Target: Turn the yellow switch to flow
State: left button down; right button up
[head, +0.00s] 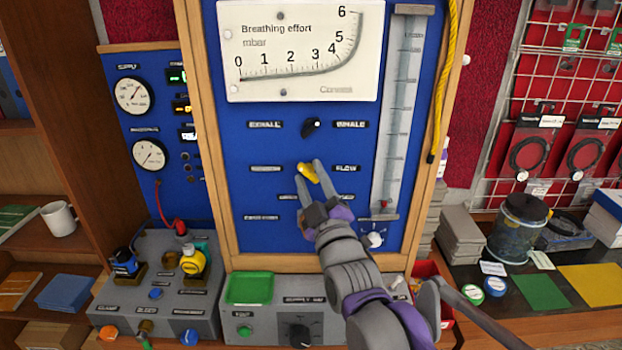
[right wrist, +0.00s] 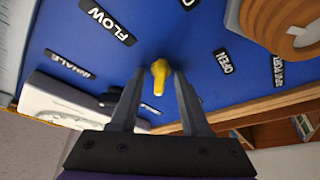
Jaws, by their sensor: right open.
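The yellow switch (head: 308,172) is on the blue panel, in the row whose right label reads FLOW (head: 346,168). The left label of that row is too small to read. My right gripper (head: 309,171) is open at the switch, one finger on each side of it. In the right wrist view the yellow switch (right wrist: 159,76) shows between the two spread fingertips, with a gap on both sides. The FLOW label (right wrist: 107,25) is up and left of it there, and an OPEN label (right wrist: 225,63) is to the right. My left gripper is not in view.
A black knob (head: 311,127) sits above the switch between EXHALE and INHALE. A clear flow tube (head: 398,110) and a yellow cord (head: 447,80) run down the right side. Below stand grey boxes with a green tray (head: 250,288) and a black knob.

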grip_shut()
jog(key=shift+m, duration=0.3)
jog(key=m+h, duration=0.1)
jog(key=m, duration=0.2)
jog(key=m+t+h, duration=0.1)
jog(key=m, duration=0.1)
jog(key=shift+a+f+m+t+b, duration=0.2)
jog(key=shift+m+t+b, duration=0.1)
jog(key=shift+m+b, duration=0.1)
jog(key=m+h, duration=0.2)
jog(key=m, duration=0.1)
jog(key=m+h, duration=0.2)
jog(key=m, duration=0.1)
jog(key=shift+a+m, duration=0.15)
jog(key=shift+m, duration=0.25)
jog(key=m+h, duration=0.1)
jog(key=m, duration=0.2)
jog(key=m+h, duration=0.2)
jog(key=m, duration=0.1)
jog(key=shift+a+r+m, duration=0.1)
jog(key=shift+a+m, duration=0.05)
jog(key=shift+m, duration=0.15)
jog(key=m+h, duration=0.1)
jog(key=m, duration=0.1)
jog(key=m+g+h, duration=0.1)
jog(key=m, duration=0.2)
jog(key=shift+g+h+p, duration=0.3)
jog(key=shift+m, duration=0.5)
grip_release()
